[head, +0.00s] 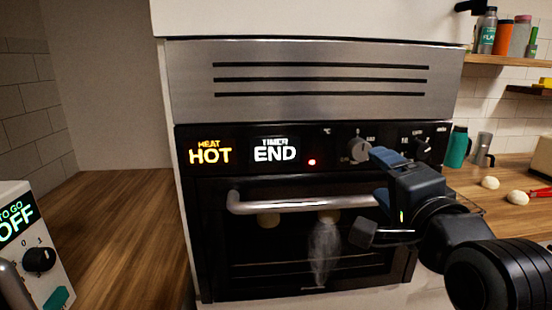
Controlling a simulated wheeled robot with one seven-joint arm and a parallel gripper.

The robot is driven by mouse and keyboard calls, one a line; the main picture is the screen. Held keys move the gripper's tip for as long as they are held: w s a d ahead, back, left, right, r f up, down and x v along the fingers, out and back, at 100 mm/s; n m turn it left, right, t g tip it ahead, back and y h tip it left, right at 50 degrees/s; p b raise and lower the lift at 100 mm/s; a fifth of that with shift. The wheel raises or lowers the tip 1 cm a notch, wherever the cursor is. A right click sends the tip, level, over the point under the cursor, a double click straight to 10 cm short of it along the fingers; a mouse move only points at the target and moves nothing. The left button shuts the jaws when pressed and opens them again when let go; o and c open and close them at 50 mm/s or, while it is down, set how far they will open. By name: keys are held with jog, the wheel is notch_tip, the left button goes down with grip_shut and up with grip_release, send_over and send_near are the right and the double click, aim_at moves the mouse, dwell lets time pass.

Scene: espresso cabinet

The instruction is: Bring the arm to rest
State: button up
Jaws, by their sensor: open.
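My gripper (372,194) is in front of the right part of the oven (322,82), by the right end of the door handle (300,203). Its jaws are apart, with nothing seen between them. I cannot tell whether it touches the handle. My arm reaches in from the lower right. The oven door looks shut. Its panel reads HEAT HOT (210,155) and TIMER END (275,154), with a red light (311,162) lit. Pale round shapes (268,220) show behind the glass, and whitish steam (323,252) shows in front of it.
Two knobs, a left one (358,150) and a right one (423,148), sit close to my gripper. A control box reading OFF (30,240) stands at the left. The right counter holds pale balls (490,183), a teal bottle (457,147) and a red object (540,192). The left wooden counter (115,215) is clear.

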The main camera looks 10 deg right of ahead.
jog(key=s+d+f+n+g, duration=0.1)
jog(key=s+d+f+n, duration=0.2)
jog(key=s+f+n, duration=1.05)
jog(key=s+a+f+g, duration=0.1)
jog(key=s+f, duration=0.3)
jog(key=s, duration=1)
jog(key=s+a+f+n+g, duration=0.1)
jog(key=s+f, duration=0.3)
jog(key=s, duration=1)
jog(key=shift+s+a, duration=0.15)
jog(key=shift+a, duration=0.3)
jog(key=shift+f+n, duration=0.1)
jog(key=shift+n, duration=0.15)
jog(key=shift+c, duration=0.3)
